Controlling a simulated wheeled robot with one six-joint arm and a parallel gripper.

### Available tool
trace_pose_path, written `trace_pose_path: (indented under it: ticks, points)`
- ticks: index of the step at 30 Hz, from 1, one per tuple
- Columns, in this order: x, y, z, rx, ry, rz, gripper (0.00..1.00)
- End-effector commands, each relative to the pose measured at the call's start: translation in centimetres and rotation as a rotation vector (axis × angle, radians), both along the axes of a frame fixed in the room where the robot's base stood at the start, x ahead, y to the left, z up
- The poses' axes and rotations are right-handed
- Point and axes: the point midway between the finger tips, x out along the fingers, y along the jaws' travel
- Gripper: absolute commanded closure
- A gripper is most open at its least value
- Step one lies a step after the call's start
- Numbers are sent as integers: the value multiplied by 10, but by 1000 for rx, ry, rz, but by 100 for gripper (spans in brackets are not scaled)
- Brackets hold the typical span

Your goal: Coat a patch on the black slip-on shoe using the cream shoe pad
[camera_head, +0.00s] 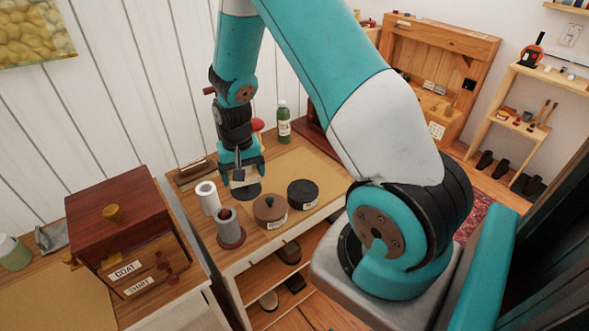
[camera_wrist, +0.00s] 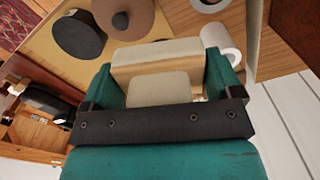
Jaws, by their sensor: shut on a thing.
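My gripper (camera_head: 240,170) is low over the table by the white wall, pointing down. It is shut on the cream shoe pad (camera_wrist: 158,88), which spans the space between the teal fingers in the wrist view. I cannot tell which is the black slip-on.
A brown lidded tin (camera_head: 270,211) and a black tin (camera_head: 303,194) stand right of the gripper. A white roll (camera_head: 208,197) and a grey cylinder (camera_head: 230,229) stand in front. A green bottle (camera_head: 284,121) is behind.

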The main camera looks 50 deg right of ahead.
Motion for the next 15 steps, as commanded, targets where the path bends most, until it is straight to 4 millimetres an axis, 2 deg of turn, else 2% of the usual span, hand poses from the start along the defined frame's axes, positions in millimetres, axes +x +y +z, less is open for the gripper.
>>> trace_pose_path:
  ticks: [1, 3, 9, 12, 15]
  points:
    - [-4, -23, -14, 0, 0, -154, 34]
    - [-12, -54, -25, 1, 1, -391, 34]
    - [-44, -131, -49, 0, -1, -1016, 34]
    - [-57, -153, -54, 0, -1, -1212, 34]
    - [-65, -165, -57, 0, -1, -1315, 34]
